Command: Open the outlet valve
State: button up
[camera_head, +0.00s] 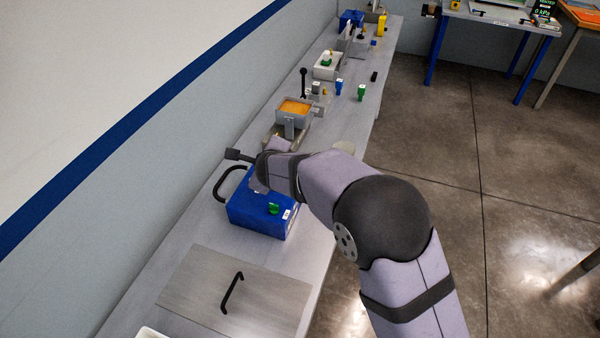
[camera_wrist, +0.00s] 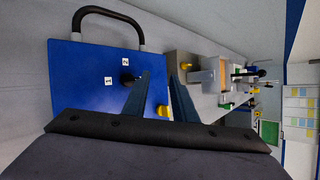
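The blue box (camera_head: 262,218) with a black handle stands on the bench under my forearm; it also shows in the wrist view (camera_wrist: 80,80). A green knob (camera_head: 273,209) sits on it. In the wrist view, a black knob (camera_wrist: 127,78) lies beside labels 1 and 2, and a yellow knob (camera_wrist: 163,111) sits near the box's edge. I cannot tell which part is the outlet valve.
A grey bath with orange contents (camera_head: 294,107) stands beyond the box, with a black lever (camera_head: 303,82) behind it. A green item (camera_head: 361,92) and a blue item (camera_head: 339,86) stand further along. A flat metal lid with a black handle (camera_head: 190,289) lies nearer. The wall borders the bench's left.

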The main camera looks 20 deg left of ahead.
jog(key=w+y+b, duration=0.1)
jog(key=w, duration=0.1)
jog(key=w+a+f+y+b, duration=0.1)
jog(key=w+y, duration=0.1)
jog(key=w, duration=0.1)
jog(key=w+a+f+m+g+y+b, duration=0.1)
jog(key=w+b, duration=0.1)
jog(key=shift+w+a+f+y, duration=0.1)
jog(key=shift+w+f+y, duration=0.15)
jog(key=shift+w+y, duration=0.1)
jog(key=w+d+g+y+b, duration=0.2)
jog(key=w+d+y+b, duration=0.1)
jog(key=w+y+b, duration=0.1)
jog(key=s+d+f+n+g+y+b, duration=0.1)
jog(key=s+d+f+g+y+b, duration=0.2)
jog(key=d, duration=0.4)
jog(key=s+d+f+n+g+y+b, duration=0.1)
jog(key=d+n+g+b, duration=0.1)
jog(key=d+g+b, duration=0.35)
jog(key=shift+t, duration=0.65)
jog(key=shift+s+a+r+p, duration=0.15)
jog(key=shift+a+p, duration=0.75)
jog(key=shift+a, duration=0.55)
jog(key=shift+a+r+p, duration=0.1)
jog(key=shift+a+p, duration=0.75)
jog(key=shift+a, duration=0.6)
grip_shut()
